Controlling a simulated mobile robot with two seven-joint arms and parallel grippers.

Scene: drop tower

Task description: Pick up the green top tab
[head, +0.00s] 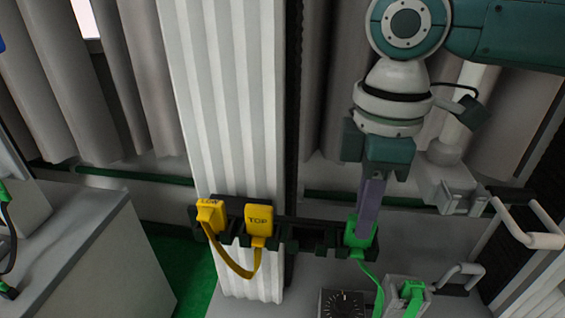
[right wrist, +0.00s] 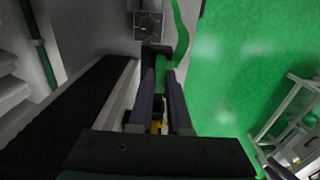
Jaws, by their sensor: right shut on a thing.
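The green top tab (head: 360,231) sits at the right end of a dark slotted rack (head: 305,236). A green cable runs down from it to a second green tab (head: 412,292) in a grey block below. My right gripper (head: 369,214) points down from above, its purple fingers shut on the green top tab. The fingers hide part of the tab's face. In the right wrist view the fingers (right wrist: 162,90) reach toward the rack, and the green cable (right wrist: 180,30) shows beyond them. My left gripper is not in view.
Two yellow tabs, one marked TOP (head: 259,224) and one at its left (head: 211,215), sit in the rack's left slots, joined by a yellow strap (head: 232,268). Middle slots look empty. A black dial (head: 342,304) is below. Metal handles (head: 530,232) stand at right.

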